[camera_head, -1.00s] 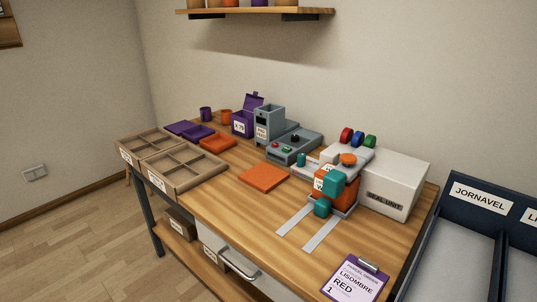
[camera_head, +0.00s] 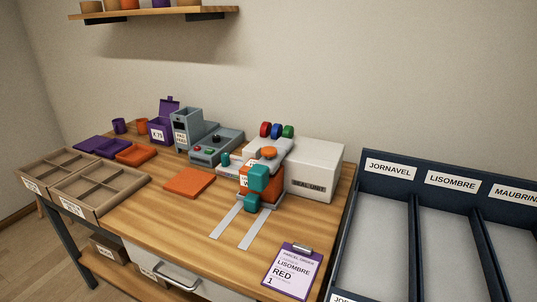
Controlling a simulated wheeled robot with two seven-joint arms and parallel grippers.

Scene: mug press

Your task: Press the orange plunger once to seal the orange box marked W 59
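The seal unit (camera_head: 315,168) is a pale box on the right half of the bench. Beside its left side, an orange round plunger (camera_head: 268,153) sits on top of a grey press head. An orange box (camera_head: 267,194) is under the press head, largely hidden behind a teal block (camera_head: 258,178). A white label (camera_head: 244,183) shows on the box's left side, too small and covered to read. A purple box (camera_head: 160,130) with its lid up stands farther back, labelled with a 79. Neither of my grippers is in view.
Two grey rails (camera_head: 243,222) run forward from the press. A purple clipboard (camera_head: 293,272) reads LISOMBRE RED 1. An orange panel (camera_head: 189,182) and divided trays (camera_head: 100,190) lie left. Dark blue labelled bins (camera_head: 440,160) stand right of the bench.

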